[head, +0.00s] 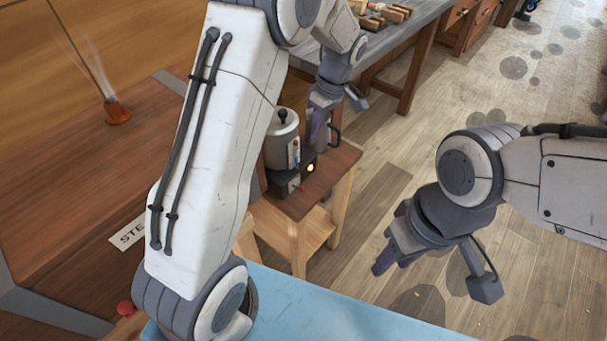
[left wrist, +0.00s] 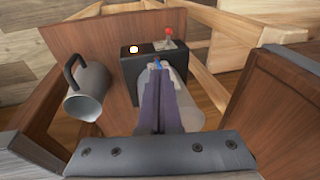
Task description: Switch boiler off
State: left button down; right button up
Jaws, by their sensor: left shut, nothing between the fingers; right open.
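The boiler is a grey lidded cylinder (head: 281,143) on a dark base box (head: 284,184). The lamp (head: 310,168) also glows in the head view. My left gripper (left wrist: 157,64) is shut and empty, its fingertips in front of the base, just below the lever in the picture; contact cannot be told. In the head view the left gripper (head: 317,128) is beside the boiler. My right gripper (head: 394,264) is open and empty over the floor, away from the boiler.
A grey metal jug (left wrist: 88,94) with a dark handle stands beside the boiler on the small wooden stand (head: 334,168). A blue surface (head: 300,308) lies in front. A workbench with wooden pieces (head: 385,14) is behind. Floor is open at the right.

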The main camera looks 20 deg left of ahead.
pick_arm(q)
jog(key=p, duration=0.1)
send_near(297, 187)
jog(key=w+f, duration=0.1)
jog(key=w+a+f, duration=0.1)
jog(key=f, duration=0.1)
jog(key=shift+a, duration=0.15)
jog(key=shift+s+d+f+p, duration=0.25)
jog(key=shift+s+f+p, duration=0.05)
jog(key=shift+s+f, duration=0.8)
jog(key=shift+f, duration=0.25)
jog(key=shift+d, duration=0.1)
